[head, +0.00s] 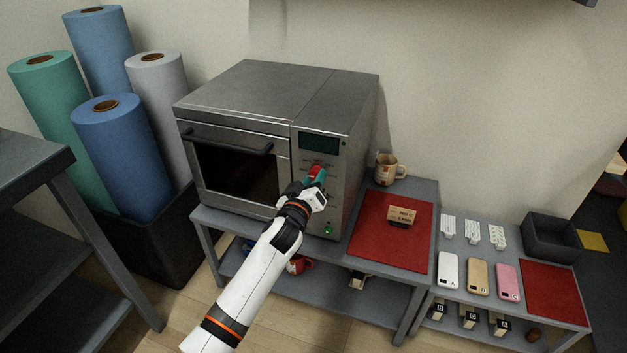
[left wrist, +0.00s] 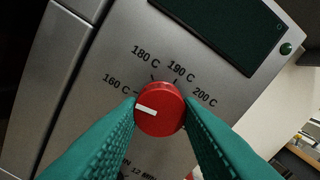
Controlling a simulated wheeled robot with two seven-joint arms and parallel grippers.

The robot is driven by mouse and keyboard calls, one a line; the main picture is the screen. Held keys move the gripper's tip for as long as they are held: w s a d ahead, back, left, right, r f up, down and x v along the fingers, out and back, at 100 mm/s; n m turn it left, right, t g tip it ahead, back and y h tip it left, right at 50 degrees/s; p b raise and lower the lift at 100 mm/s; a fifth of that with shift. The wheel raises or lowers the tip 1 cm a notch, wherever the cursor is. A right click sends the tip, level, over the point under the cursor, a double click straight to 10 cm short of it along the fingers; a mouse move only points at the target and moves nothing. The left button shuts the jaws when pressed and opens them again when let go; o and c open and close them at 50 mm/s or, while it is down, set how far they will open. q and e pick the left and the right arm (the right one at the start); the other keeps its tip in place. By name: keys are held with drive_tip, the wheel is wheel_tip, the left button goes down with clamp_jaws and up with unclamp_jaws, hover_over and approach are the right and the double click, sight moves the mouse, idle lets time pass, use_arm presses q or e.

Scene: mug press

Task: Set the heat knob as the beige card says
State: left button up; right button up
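The heat knob (left wrist: 160,108) is red with a white pointer, on the front of the grey press (head: 318,140). Its pointer faces left, a little below the 160 C mark; 180, 190 and 200 C are marked around its upper side. My left gripper (left wrist: 160,100) has its teal fingers on both sides of the knob, seemingly touching it. In the head view the left gripper (head: 316,178) reaches the press's control panel and hides most of the knob. The beige card (head: 401,215) stands on a red mat (head: 372,245); its print is too small to read surely. My right gripper is not in view.
A mug (head: 387,168) stands right of the press. Phones (head: 478,278) and a dark bin (head: 551,237) are on the lower table at right. Rolls (head: 115,155) stand at left. A red mug (head: 298,265) is on the shelf below.

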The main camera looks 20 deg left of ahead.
use_arm(q)
drive_tip(key=shift+c, duration=0.8)
